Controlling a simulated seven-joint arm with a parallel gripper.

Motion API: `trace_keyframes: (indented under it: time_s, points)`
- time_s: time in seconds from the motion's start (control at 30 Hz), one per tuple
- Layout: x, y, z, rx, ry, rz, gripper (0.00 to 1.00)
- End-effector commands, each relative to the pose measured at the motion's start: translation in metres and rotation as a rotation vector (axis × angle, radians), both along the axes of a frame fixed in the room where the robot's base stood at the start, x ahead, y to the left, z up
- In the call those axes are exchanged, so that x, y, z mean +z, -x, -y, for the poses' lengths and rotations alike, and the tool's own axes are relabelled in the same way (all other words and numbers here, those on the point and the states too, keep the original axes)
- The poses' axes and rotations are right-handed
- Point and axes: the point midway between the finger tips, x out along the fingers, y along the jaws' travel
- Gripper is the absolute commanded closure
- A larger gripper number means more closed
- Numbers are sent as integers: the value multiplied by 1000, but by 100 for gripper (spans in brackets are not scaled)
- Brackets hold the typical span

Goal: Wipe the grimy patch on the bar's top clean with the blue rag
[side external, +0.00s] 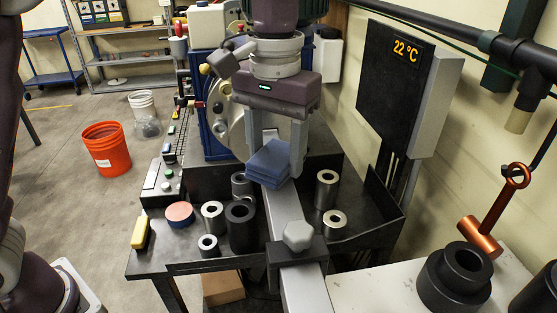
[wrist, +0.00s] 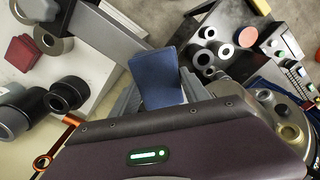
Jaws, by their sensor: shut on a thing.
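My gripper (side external: 272,160) points down over the bar and is shut on the blue rag (side external: 270,160), a folded square pad between its two fingers. The rag also shows between the fingers in the wrist view (wrist: 157,78). The grey bar (side external: 287,213) runs from beneath the rag toward the front of the side view, and it shows at upper left in the wrist view (wrist: 108,38). The rag's lower edge is at the bar's top; I cannot tell whether it presses on it. No grimy patch shows on the visible bar; the part under the rag is hidden.
A black clamp with a grey hex knob (side external: 298,236) sits across the bar in front of the rag. Several metal rings and sleeves (side external: 240,222) stand on the dark bench on both sides. A display panel (side external: 405,85) stands at right; a machine (side external: 215,105) is behind.

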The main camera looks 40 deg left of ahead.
Motion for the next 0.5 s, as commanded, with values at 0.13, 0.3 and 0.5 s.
trace_keyframes:
  time_s: [0.13, 0.3, 0.5]
  points:
    - [-1, -10, -11, 3, -2, -1, 84]
    - [-1, -21, -21, 3, -2, -1, 84]
    - [-1, -34, -34, 3, -1, 0, 84]
